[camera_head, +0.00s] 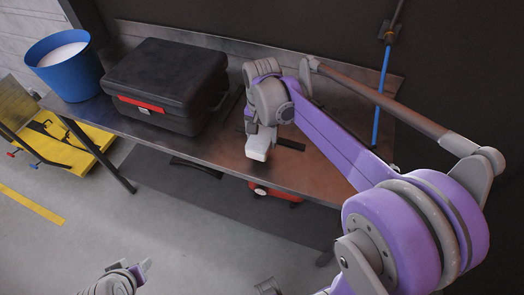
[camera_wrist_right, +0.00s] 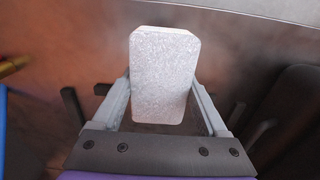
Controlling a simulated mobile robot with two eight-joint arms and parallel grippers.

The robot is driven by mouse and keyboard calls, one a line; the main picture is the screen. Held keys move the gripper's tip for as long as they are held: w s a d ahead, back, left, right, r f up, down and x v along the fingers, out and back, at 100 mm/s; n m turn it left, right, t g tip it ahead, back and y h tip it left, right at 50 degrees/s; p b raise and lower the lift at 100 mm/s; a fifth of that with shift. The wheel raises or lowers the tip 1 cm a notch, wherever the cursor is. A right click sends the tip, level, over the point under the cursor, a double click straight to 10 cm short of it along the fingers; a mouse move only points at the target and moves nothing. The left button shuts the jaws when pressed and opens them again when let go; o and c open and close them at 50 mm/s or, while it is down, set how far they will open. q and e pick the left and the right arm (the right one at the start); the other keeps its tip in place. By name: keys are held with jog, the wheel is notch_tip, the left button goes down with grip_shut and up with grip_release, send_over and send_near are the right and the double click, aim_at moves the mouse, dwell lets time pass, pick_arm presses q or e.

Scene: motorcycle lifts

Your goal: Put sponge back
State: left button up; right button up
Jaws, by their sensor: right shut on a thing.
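The sponge is a pale grey-white block with rounded corners. In the right wrist view the sponge (camera_wrist_right: 162,75) sits between the two fingers of my right gripper (camera_wrist_right: 160,105), which is shut on it. In the head view the sponge (camera_head: 258,148) shows at the lower end of my right gripper (camera_head: 262,134), over the front part of the brown metal table (camera_head: 222,155). I cannot tell whether the sponge touches the table. My left gripper (camera_head: 137,270) is low at the bottom left of the head view, away from the table; its opening is unclear.
A black case (camera_head: 168,80) with a red handle stands on the table left of my right gripper. A blue bucket (camera_head: 72,75) with whitish contents is at the left end. A blue pole (camera_head: 381,95) stands at the right. A red object (camera_head: 275,193) is under the table.

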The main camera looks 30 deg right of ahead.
jog(key=shift+f, duration=2.65)
jog(key=shift+s, duration=0.1)
jog(key=shift+f+b, duration=0.2)
jog(key=shift+b, duration=0.1)
jog(key=o, duration=1.2)
jog(key=shift+r, duration=0.2)
